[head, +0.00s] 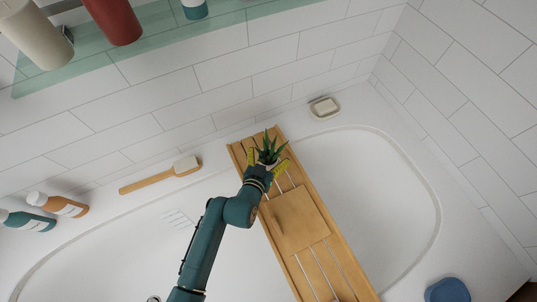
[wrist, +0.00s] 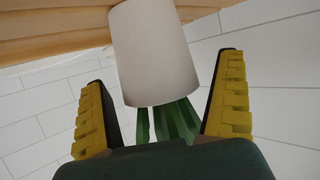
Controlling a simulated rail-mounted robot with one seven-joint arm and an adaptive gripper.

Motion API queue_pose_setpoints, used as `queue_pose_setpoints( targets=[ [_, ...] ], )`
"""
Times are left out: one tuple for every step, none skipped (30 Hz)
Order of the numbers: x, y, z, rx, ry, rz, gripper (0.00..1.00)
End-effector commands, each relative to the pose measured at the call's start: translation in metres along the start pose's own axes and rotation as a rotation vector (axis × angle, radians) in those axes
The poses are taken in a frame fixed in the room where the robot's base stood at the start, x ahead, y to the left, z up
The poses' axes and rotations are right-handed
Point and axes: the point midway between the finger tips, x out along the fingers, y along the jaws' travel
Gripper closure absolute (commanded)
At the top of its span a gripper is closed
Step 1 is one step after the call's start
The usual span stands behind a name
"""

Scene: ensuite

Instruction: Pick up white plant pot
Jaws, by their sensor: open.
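The white plant pot (wrist: 155,50) is in the upper middle of the wrist view, with green leaves (wrist: 175,122) below it in the picture. The spiky green plant (head: 268,148) also shows in the head view at the far end of the wooden bath tray (head: 342,265); there the pot is mostly hidden. My gripper (head: 267,163) is open at the plant. In the wrist view its yellow-padded fingers (wrist: 163,72) stand either side of the pot and leaves, with visible gaps on both sides.
The tray spans the white bathtub (head: 385,190) and bears a wooden board (head: 297,220). A brush (head: 160,176), two bottles (head: 62,205) and a soap dish (head: 324,107) lie along the rim. A glass shelf (head: 165,38) hangs above. A blue object (head: 447,291) is lower right.

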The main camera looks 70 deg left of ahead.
Motion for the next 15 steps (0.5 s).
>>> queue_pose_setpoints(
  targets=[
    [0.0015, 0.0003, 0.0007, 0.000, -0.001, 0.000, 0.00],
    [0.0014, 0.0003, 0.0004, 0.001, -0.002, 0.000, 0.00],
    [0.0011, 0.0003, 0.0002, 0.001, -0.002, 0.000, 0.00],
    [0.0009, 0.0002, 0.0002, 0.001, -0.002, 0.000, 0.00],
    [0.0008, 0.0003, 0.0002, 0.001, -0.002, 0.000, 0.00],
    [0.0008, 0.0002, 0.0002, 0.001, -0.002, 0.000, 0.02],
    [0.0007, 0.0002, 0.0002, 0.001, -0.002, 0.000, 0.08],
    [0.0007, 0.0002, 0.0001, 0.001, -0.002, 0.000, 0.13],
    [0.0007, 0.0002, 0.0001, 0.001, -0.002, 0.000, 0.21],
    [0.0006, 0.0002, 0.0001, 0.001, -0.002, 0.000, 0.27],
    [0.0006, 0.0002, 0.0001, 0.001, -0.002, 0.000, 0.33],
    [0.0006, 0.0002, 0.0000, 0.001, -0.002, 0.000, 0.40],
    [0.0006, 0.0002, 0.0001, 0.001, -0.002, 0.000, 0.46],
    [0.0006, 0.0002, 0.0001, 0.001, -0.002, 0.000, 0.52],
    [0.0005, 0.0002, 0.0001, 0.001, -0.002, 0.000, 0.59]
  ],
)
